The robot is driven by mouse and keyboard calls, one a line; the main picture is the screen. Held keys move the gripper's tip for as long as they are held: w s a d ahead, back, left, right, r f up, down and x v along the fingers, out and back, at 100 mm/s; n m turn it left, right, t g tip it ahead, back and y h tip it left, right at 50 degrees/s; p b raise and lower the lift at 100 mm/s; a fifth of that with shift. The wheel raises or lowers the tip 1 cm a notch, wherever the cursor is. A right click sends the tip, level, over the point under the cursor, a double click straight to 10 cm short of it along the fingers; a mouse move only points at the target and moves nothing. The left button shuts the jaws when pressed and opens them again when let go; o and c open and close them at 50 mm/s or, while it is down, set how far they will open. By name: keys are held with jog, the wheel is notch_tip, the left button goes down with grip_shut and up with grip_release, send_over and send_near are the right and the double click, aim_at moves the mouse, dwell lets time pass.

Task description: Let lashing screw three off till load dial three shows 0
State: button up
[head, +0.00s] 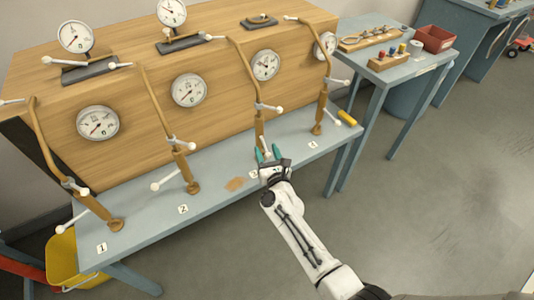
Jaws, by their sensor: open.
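Lashing screw three (261,122) is a tan strap line with a white-handled turnbuckle, running down the front of the wooden crate (140,75) to the blue-grey bench (222,190). Load dial three (265,65) is a round white gauge on the crate front beside it; its needle is too small to read surely. My gripper (268,154) is open, with teal fingertips close to the lower white handle (265,145) of screw three. I cannot tell whether they touch it. The gripper hides the screw's foot and part of label 3 (253,174).
Screw two (182,165) stands to the left and screw four (321,110) to the right, both with protruding white handles. Screw one (90,205) is far left. A yellow cylinder (346,118) lies at the bench's right end. The floor (430,190) at right is clear.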

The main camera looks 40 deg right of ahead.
jog(key=shift+c, duration=0.2)
grip_shut()
dwell(0.4)
